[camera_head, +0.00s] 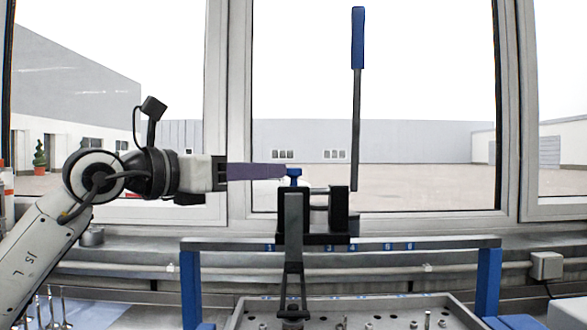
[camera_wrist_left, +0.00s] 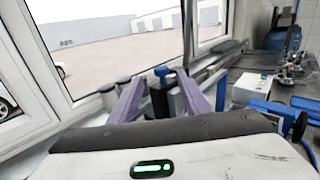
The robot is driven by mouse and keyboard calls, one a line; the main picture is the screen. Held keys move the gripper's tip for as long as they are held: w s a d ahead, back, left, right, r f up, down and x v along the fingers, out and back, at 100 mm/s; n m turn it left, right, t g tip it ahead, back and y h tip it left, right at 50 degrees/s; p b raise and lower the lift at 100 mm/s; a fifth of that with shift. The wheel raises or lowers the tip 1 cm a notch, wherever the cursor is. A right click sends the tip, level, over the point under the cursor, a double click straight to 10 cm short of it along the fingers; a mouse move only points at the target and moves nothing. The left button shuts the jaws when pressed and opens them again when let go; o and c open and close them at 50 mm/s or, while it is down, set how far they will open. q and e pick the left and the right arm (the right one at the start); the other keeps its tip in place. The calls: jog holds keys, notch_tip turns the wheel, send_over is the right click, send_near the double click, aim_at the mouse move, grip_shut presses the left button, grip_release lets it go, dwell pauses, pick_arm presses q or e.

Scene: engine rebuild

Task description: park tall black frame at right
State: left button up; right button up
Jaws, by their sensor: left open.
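A tall black frame (camera_head: 293,225) stands across the grey rail with a blue knob (camera_head: 294,174) on its top. Its lower part hangs down in front of the rail to the tray. My left gripper (camera_head: 286,172) reaches in from the left with its purple fingers level with the knob. The left wrist view shows the purple fingers spread apart (camera_wrist_left: 160,88), with the blue knob (camera_wrist_left: 162,71) and black frame (camera_wrist_left: 158,98) between or just beyond them. I cannot tell whether a finger touches the knob. My right gripper is not in view.
The numbered grey rail (camera_head: 450,243) rests on blue posts (camera_head: 488,280); its right part is clear. A lever with a blue handle (camera_head: 357,40) stands upright just right of the frame. A metal tray (camera_head: 240,318) with several small parts lies below. Windows stand behind.

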pick_arm(q)
jog(key=p+x, duration=0.1)
jog(key=x, duration=0.6)
jog(key=shift+d+r+p, duration=0.1)
jog(key=shift+d+p, duration=0.15)
jog(key=shift+p, duration=0.15)
jog(key=shift+w+d, duration=0.45)
jog(key=shift+w, duration=0.05)
grip_shut()
